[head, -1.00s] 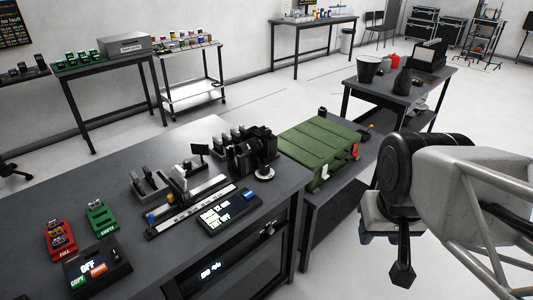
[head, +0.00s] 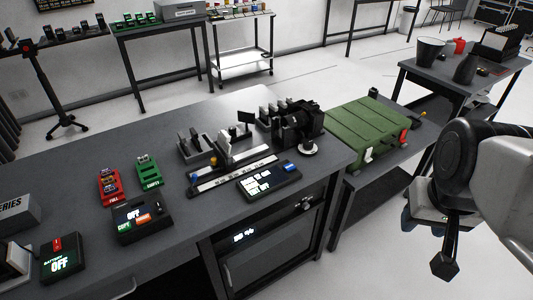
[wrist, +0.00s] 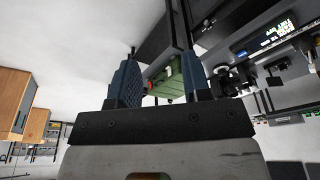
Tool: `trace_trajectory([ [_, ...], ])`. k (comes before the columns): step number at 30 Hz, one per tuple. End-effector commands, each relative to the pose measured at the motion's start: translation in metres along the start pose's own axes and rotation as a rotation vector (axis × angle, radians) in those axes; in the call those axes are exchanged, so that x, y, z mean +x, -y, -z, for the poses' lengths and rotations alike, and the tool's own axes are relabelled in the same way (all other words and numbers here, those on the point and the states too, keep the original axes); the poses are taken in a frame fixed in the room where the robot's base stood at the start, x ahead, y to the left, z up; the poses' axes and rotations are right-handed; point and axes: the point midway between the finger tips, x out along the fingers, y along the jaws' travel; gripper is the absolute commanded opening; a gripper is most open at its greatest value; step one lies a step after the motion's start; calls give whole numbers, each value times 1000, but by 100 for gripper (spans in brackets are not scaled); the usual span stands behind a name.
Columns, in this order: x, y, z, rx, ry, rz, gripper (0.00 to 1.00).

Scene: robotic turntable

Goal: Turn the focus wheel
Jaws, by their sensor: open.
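A black camera-like device (head: 302,122) stands at the right end of the dark workbench (head: 80,165). A pale round disc (head: 309,149), which looks like the focus wheel, sits low on its front right side. The black device also shows upside down in the wrist view (wrist: 224,82), to the right of the fingers. My gripper (wrist: 160,68) is open, with two blue-grey fingers spread apart and nothing between them. In the head view my arm is at the right, over the floor, well away from the device and not touching it.
A slide rail (head: 232,174) and a lit black panel (head: 268,182) lie left of and in front of the device. A green case (head: 367,127) sits on a lower bench to the right. Red (head: 111,186) and green (head: 147,171) holders stand farther left. Floor between arm and bench is clear.

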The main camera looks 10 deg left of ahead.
Motion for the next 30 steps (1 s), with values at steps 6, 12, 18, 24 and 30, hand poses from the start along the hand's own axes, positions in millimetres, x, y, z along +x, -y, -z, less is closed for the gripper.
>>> trace_trajectory([
  [6,0,1,3,-2,2,0,68],
  [12,0,4,21,-10,11,2,68],
  [18,1,11,55,-27,27,5,68],
  [24,6,22,95,-46,46,9,68],
  [30,15,34,135,-64,64,11,68],
])
